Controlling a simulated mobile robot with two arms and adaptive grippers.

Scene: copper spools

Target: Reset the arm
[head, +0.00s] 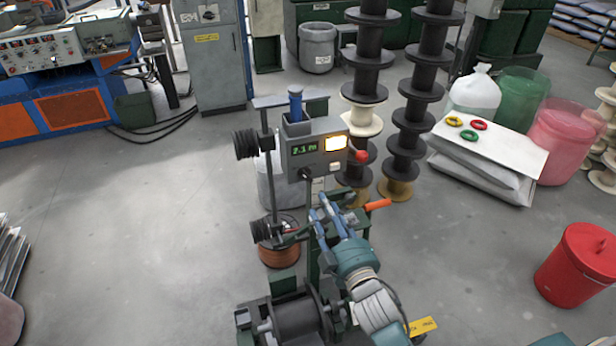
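My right arm comes in from the bottom right, and its blue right gripper (318,206) points up and away from me, just in front of the winding stand. The two fingers show a gap between them, and I see nothing held there. The stand carries a grey meter box (313,152) with a green display, which seems to read 2.1 m, and a red knob. A copper spool (279,254) sits low on the stand's left side. A dark reel (297,318) is at the front, partly hidden by my arm. My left gripper is not in view.
Stacks of black spools (408,140) stand behind the stand. Red, green and yellow rings lie on a white board (503,148) at the right. A red bin (580,262) stands at the lower right. The floor (130,230) at the left is clear.

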